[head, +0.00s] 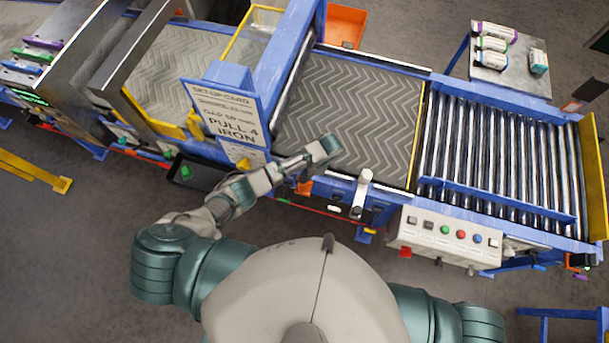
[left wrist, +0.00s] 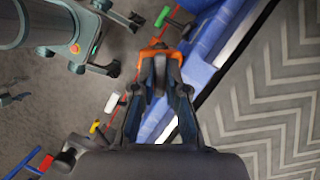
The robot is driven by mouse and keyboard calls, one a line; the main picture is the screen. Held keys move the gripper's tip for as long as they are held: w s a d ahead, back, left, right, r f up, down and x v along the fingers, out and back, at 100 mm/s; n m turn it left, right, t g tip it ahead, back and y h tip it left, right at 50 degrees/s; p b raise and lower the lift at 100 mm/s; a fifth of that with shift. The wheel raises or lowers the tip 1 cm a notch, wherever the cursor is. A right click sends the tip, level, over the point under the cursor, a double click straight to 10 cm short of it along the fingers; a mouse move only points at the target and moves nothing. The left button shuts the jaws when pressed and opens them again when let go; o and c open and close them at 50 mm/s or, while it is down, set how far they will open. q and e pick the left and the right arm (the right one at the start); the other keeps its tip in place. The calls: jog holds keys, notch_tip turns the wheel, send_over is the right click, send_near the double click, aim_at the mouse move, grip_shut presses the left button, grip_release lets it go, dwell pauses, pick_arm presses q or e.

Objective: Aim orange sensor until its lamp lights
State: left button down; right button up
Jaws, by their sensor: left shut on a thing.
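The orange sensor (head: 304,188) sits at the front blue rail of the chevron belt, partly hidden under my left arm. My left gripper (head: 303,180) is shut on it. In the left wrist view, the orange sensor (left wrist: 161,53) shows as an orange bracket at the fingertips of my left gripper (left wrist: 160,62), with a dark part between the fingers. I cannot make out a lit lamp on it.
The chevron belt (head: 345,112) lies behind the sensor. A set-up card (head: 228,112) stands left of my wrist. A white-topped post (head: 362,190) stands close to the right, then a button panel (head: 447,236) and rollers (head: 500,150).

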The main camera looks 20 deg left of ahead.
pick_arm(q)
jog(key=n+h, duration=0.1)
jog(key=n, duration=0.2)
jog(key=n+g, duration=0.1)
jog(key=n, duration=0.2)
jog(key=shift+w+g+h, duration=0.2)
jog(key=shift+g+h, duration=0.1)
jog(key=shift+h, duration=0.1)
jog(key=n+h, duration=0.1)
jog(key=n, duration=0.2)
jog(key=n+h, duration=0.1)
jog(key=n, duration=0.1)
jog(key=shift+w+a+r+n+g, duration=0.1)
jog(key=shift+n+g, duration=0.2)
jog(key=shift+n, duration=0.1)
jog(key=c, duration=1.2)
grip_release()
jog(key=shift+w, duration=0.1)
